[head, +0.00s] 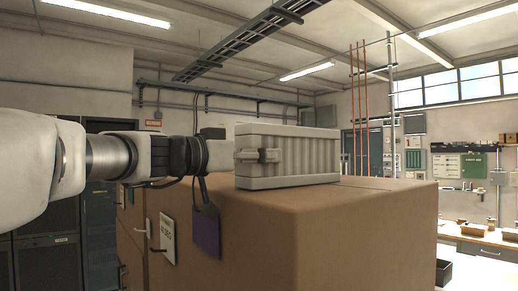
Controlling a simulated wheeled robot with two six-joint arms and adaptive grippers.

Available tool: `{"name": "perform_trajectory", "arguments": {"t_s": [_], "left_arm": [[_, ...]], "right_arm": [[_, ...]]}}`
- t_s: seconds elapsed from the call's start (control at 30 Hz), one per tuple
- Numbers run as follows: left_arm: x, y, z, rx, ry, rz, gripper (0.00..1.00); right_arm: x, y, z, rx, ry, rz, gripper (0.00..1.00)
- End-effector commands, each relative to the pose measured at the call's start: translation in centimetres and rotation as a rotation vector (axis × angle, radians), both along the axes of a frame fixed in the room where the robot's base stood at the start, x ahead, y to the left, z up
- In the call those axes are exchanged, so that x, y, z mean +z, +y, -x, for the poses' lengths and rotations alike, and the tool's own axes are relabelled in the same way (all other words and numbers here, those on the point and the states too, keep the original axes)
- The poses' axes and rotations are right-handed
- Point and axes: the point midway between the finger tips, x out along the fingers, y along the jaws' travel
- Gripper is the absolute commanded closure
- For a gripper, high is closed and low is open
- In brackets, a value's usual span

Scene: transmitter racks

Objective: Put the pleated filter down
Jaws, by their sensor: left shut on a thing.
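The pleated filter (300,157) is a grey-white block with vertical ridges in a frame. It is at or just above the top of a large brown cabinet (350,235), near its front left edge; I cannot tell whether it fully rests there. My left gripper (262,155) comes in from the left and is shut on the filter's left end. My right gripper is not in view.
The cabinet top right of the filter looks clear. A workbench (480,235) stands at the far right. Dark racks (60,240) stand at the left.

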Motion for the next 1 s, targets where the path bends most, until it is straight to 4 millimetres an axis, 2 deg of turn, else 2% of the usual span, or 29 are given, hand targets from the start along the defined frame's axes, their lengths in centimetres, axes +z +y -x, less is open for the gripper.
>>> {"name": "perform_trajectory", "arguments": {"t_s": [0.37,0.4,0.47,0.77,0.87,1.0], "left_arm": [[-0.3,0.1,0.0,0.0,-0.003,0.001,0.81],[-0.3,0.1,0.0,0.0,-0.003,0.0,0.31],[-0.2,0.1,0.0,0.0,-0.001,0.0,0.13],[-0.2,0.1,0.0,0.0,-0.001,0.0,0.13],[0.3,0.1,0.0,0.0,-0.001,0.001,0.13],[-0.4,1.9,1.3,0.001,-0.005,0.003,0.13]], "right_arm": [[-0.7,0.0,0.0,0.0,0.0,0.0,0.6],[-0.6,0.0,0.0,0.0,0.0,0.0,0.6],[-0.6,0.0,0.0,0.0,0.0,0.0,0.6],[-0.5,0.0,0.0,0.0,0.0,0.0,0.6],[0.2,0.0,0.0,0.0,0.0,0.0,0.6],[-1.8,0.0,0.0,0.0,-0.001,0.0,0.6]]}}
